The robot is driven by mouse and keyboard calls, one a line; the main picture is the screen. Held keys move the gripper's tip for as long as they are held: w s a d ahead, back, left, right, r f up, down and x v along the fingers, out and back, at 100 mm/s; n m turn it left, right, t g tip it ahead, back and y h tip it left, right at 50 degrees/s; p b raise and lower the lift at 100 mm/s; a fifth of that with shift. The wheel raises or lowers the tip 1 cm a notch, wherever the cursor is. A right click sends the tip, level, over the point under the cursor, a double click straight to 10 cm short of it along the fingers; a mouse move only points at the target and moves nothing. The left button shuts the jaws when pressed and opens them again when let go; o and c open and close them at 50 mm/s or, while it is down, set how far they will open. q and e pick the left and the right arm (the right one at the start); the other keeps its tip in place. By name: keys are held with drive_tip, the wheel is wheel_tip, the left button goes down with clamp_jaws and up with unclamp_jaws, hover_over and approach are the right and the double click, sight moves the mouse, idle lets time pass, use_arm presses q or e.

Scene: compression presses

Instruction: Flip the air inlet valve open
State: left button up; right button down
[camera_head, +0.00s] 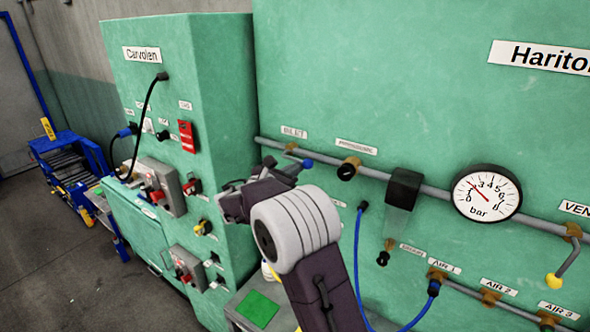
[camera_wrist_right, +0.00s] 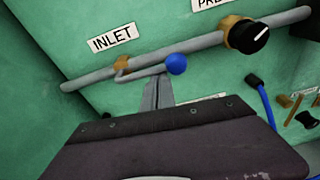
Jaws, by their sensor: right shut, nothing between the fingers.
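The air inlet valve (camera_head: 291,148) is a small brass body on the grey pipe below the INLET label. It also shows in the right wrist view (camera_wrist_right: 121,66). Its grey lever runs to the right, roughly along the pipe, and ends in a blue ball knob (camera_wrist_right: 176,64); the knob shows in the head view (camera_head: 307,163) too. My right gripper (camera_wrist_right: 158,92) is shut and empty. Its fingertips are just below the lever, left of the knob; I cannot tell whether they touch it. In the head view this gripper (camera_head: 294,168) is partly hidden behind its own wrist. My left gripper is not in view.
A black pressure knob (camera_head: 348,170) sits right of the valve, then a filter unit (camera_head: 405,188) and a round gauge (camera_head: 487,193). A blue hose (camera_head: 357,255) hangs below. The Carvolen cabinet (camera_head: 219,90) stands close on the left.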

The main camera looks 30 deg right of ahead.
wheel_tip(320, 180, down, 5)
drive_tip(key=b, duration=0.4)
drive_tip(key=r+b+v, duration=0.1)
drive_tip(key=b+v, duration=0.1)
drive_tip(key=v, duration=0.7)
drive_tip(key=shift+a+r, duration=0.1)
drive_tip(key=shift+a, duration=0.1)
